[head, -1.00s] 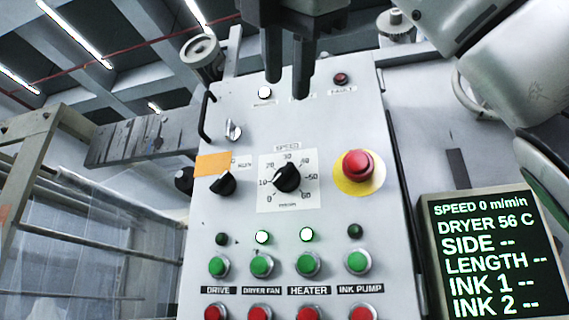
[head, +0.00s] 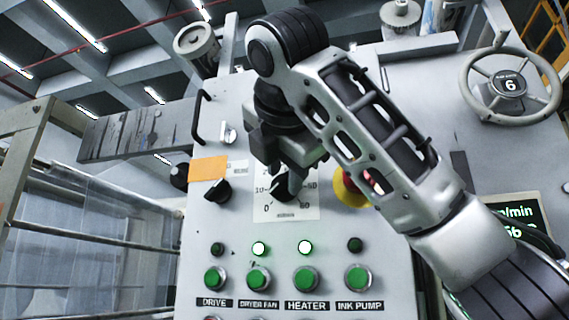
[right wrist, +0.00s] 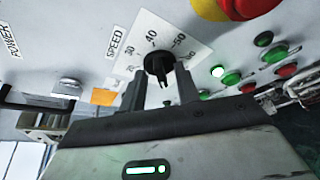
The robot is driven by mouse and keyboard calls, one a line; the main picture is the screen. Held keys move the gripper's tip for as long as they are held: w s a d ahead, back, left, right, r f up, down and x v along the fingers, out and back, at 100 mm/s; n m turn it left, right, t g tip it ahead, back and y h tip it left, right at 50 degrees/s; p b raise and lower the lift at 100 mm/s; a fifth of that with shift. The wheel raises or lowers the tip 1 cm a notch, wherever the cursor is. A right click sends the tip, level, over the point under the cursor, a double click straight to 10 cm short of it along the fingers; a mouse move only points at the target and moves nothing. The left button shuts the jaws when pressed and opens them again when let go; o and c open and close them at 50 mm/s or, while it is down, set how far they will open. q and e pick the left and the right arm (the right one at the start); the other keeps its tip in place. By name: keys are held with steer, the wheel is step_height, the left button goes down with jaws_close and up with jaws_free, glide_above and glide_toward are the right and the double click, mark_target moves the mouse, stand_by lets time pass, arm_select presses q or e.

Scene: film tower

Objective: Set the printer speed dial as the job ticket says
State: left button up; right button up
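The speed dial is a black knob on a white scale plate (head: 305,210) on the grey control panel. In the right wrist view the black knob (right wrist: 158,65) shows between the tips of my right gripper (right wrist: 159,75), with a gap on each side. The fingers are open. I cannot tell the pointer's exact setting. No readable job ticket is in view. My left gripper is not in view.
An orange label (head: 208,168) and a smaller black knob (head: 217,190) are left of the dial. The emergency stop's yellow ring (head: 347,193) is close on the right, partly behind my arm. Green buttons (head: 305,278) are below. My arm partly covers the display (head: 520,215).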

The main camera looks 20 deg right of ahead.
steer(key=shift+w, duration=0.1)
jaws_close()
steer(key=shift+f, duration=0.1)
